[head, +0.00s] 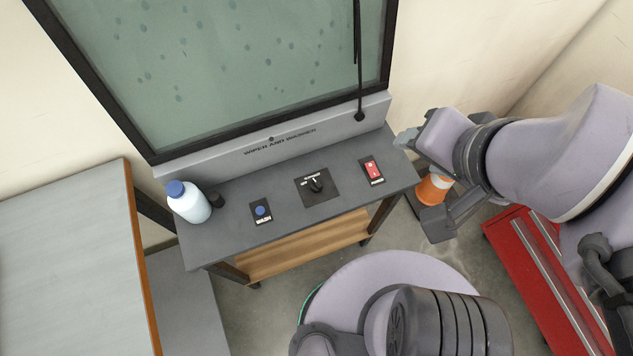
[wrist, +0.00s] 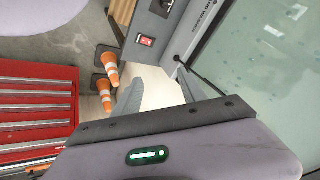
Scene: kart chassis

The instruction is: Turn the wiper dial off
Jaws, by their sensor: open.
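The wiper dial (head: 316,186) is a black knob on a dark square plate in the middle of the grey console top. A light mark at the knob points roughly toward the window; the small labels are too fine to read surely. In the wrist view part of the dial's plate (wrist: 163,6) shows at the top edge. My gripper (head: 406,139) is open and empty, to the right of the console near its back right corner, apart from the dial. In the wrist view its two fingers (wrist: 160,91) stand apart.
The console (head: 230,230) also carries a red power switch (head: 371,170), a blue wash button (head: 261,211) and a bottle (head: 189,203). A wet window (head: 220,60) with a wiper arm rises behind. Orange cones (wrist: 107,70) and a red tool cabinet (wrist: 38,110) stand nearby.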

